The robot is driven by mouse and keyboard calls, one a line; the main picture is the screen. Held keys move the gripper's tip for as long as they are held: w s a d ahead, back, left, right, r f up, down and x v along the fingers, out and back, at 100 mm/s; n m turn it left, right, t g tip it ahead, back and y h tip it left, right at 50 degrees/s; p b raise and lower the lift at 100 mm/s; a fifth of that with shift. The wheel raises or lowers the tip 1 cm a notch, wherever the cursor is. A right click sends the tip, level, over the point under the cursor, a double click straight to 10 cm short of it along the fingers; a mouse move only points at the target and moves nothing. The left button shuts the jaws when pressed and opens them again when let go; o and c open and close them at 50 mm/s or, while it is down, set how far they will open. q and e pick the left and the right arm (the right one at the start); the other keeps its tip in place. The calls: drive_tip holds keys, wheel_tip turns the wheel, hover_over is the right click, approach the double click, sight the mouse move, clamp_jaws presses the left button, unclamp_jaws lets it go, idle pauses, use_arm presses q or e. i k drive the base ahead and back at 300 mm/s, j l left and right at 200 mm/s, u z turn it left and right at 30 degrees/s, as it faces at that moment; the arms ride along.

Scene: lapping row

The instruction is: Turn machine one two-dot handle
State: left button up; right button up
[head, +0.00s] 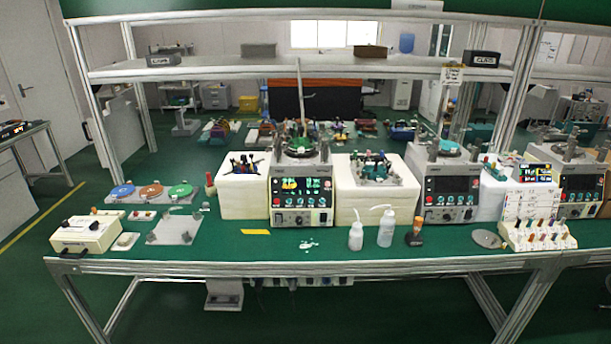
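Several lapping machines stand in a row on the green bench. The nearest to the middle is a grey machine (325,175) with a lit panel (302,192) and a round top plate with green on it. A second machine (445,165) with a darker panel stands to its right, and a third machine (582,180) stands at the right edge. Knobs show low on the front panels. No label naming machine one is readable, and I cannot make out a two-dot handle at this size. Neither of my grippers is in view.
White blocks (243,203) flank the middle machine. A beige box (88,232) and coloured discs (151,190) are left. A shelf (240,71) spans above. The front edge is mostly clear.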

sight(325, 140)
drive_tip(key=i+l+u, duration=0.25)
drive_tip(key=i, duration=0.15)
drive_tip(key=i+l+u, duration=0.25)
drive_tip(key=i+l, duration=0.05)
drive_tip(key=i, duration=0.1)
